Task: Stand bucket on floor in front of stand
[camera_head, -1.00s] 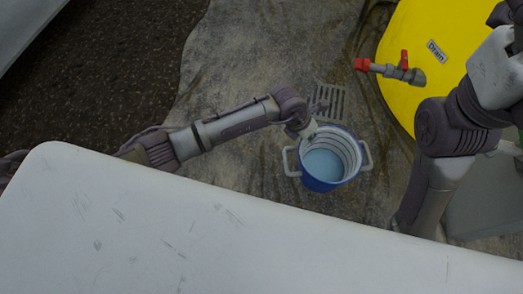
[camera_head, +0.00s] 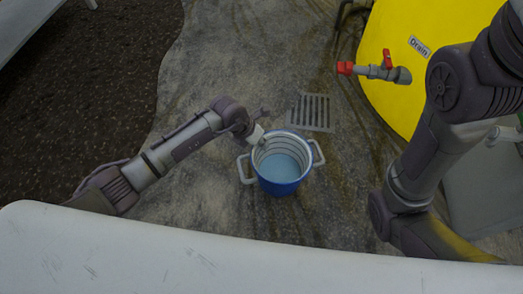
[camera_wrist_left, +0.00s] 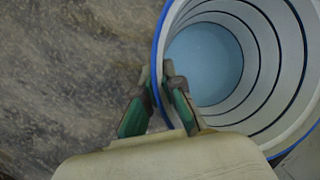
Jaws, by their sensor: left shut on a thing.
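A blue bucket (camera_head: 280,186) with a pale ribbed inside, a light blue bottom and two pale side handles is below and left of the floor grate in the head view. My left gripper (camera_head: 259,139) is shut on its far-left rim. In the left wrist view the green-padded fingers (camera_wrist_left: 164,92) straddle the bucket's wall (camera_wrist_left: 158,60), one inside and one outside. The bucket looks upright or nearly so; whether its base touches the floor cannot be told. My right arm shows at the right, but its gripper is out of view. No stand can be made out clearly.
A yellow tank (camera_head: 395,105) with a red-handled drain valve (camera_head: 385,70) is at the upper right. A grate (camera_head: 312,112) lies in the stained floor (camera_head: 215,75). Dark soil (camera_head: 90,90) is at the left, and a grey box (camera_head: 480,185) at the right.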

